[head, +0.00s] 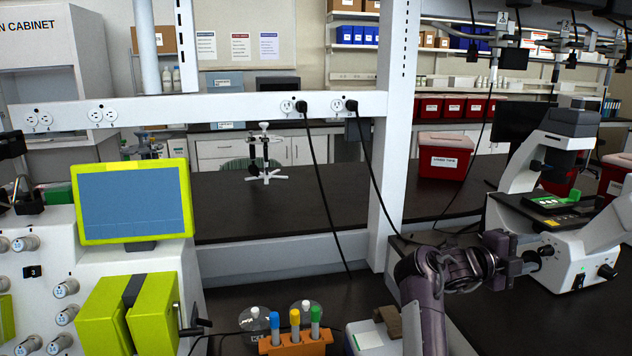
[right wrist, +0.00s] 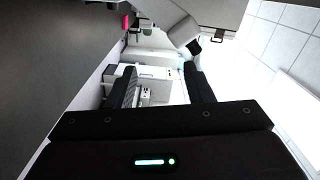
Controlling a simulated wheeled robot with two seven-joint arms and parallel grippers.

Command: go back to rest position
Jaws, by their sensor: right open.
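My right arm (head: 432,285) rises from the lower right in the head view, bent at a dark joint. My right gripper (head: 525,262) points right, in front of the white microscope (head: 590,245). In the head view it overlaps the microscope's base; I cannot tell if they touch. In the right wrist view the two dark fingers of my right gripper (right wrist: 160,85) stand apart with nothing between them. My left arm and left gripper are not in view.
A cell processor with a green-framed screen (head: 135,203) stands at the left. A white post (head: 388,150) rises behind my right arm. A red bin (head: 443,160) sits on the back bench.

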